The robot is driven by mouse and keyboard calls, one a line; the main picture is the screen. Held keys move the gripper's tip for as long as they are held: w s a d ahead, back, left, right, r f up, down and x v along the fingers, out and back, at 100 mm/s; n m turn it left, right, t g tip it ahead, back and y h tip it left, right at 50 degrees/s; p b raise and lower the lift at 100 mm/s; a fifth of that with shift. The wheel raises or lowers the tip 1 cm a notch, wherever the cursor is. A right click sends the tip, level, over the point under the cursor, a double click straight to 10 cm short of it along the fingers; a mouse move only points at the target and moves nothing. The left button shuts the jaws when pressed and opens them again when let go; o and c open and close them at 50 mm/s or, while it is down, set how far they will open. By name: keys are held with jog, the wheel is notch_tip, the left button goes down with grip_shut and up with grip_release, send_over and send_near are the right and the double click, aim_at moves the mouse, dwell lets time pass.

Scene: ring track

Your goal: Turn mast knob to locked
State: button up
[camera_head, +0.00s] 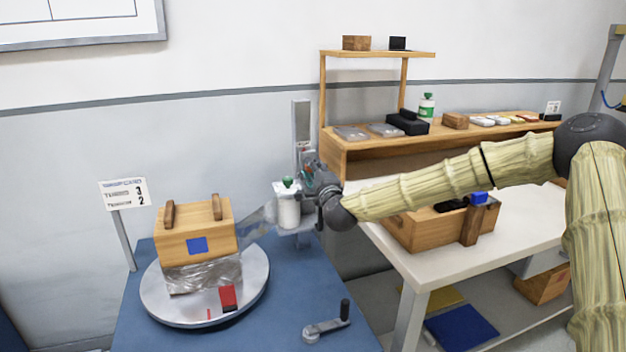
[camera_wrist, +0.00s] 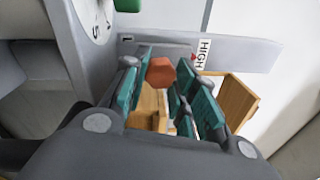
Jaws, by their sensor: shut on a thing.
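The mast (camera_head: 301,122) is a grey upright post at the back of the blue table. The mast knob (camera_wrist: 160,72) is a small orange-red faceted knob in the wrist view, in front of the grey mast plate. My gripper (camera_wrist: 164,78) has its teal fingers closed around the knob, one on each side. A label reading HIGH (camera_wrist: 203,52) is beside the knob in the wrist view. I cannot read the knob's setting.
A white bottle-like unit with a green top (camera_head: 288,205) stands close left of my gripper. A turntable (camera_head: 150,300) carries a wrapped load and a wooden crate (camera_head: 195,235). A crank (camera_head: 327,325) is at the table's front. A white bench (camera_head: 420,260) with a wooden box is at right.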

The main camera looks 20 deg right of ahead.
jog(key=shift+f+m+b, duration=0.15)
jog(key=shift+m+b, duration=0.35)
jog(key=shift+m, duration=0.5)
jog(key=o, duration=1.1)
jog(key=shift+d, duration=0.15)
jog(key=shift+c, duration=0.2)
jog(key=shift+a+r, duration=0.2)
